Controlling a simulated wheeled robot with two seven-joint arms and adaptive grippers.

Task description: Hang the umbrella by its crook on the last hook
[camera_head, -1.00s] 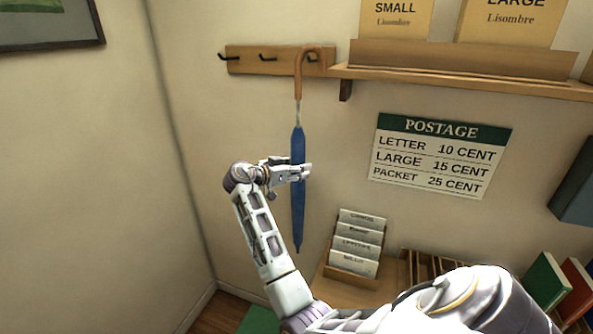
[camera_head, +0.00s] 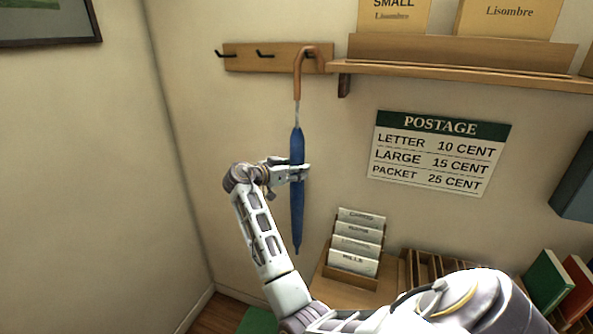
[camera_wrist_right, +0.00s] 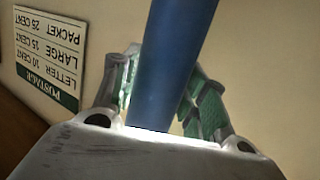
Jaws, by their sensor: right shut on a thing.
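The umbrella (camera_head: 297,215) is blue, furled and upright, with its brown crook (camera_head: 298,76) at the top. My right gripper (camera_head: 300,172) is shut on its blue body. The right wrist view also shows the blue body (camera_wrist_right: 168,70) between the green-padded fingers (camera_wrist_right: 165,95). The wooden hook rail (camera_head: 240,60) is on the wall, with two dark hooks showing at its left and middle. The crook is in front of the rail's right end and hides the last hook there. I cannot tell whether the crook touches that hook. My left gripper is not in view.
A wooden shelf (camera_head: 460,76) with boxes starts just right of the crook, its dark bracket (camera_head: 344,86) below. A postage sign (camera_head: 438,152) hangs on the wall. A card holder (camera_head: 350,275) stands on the desk below.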

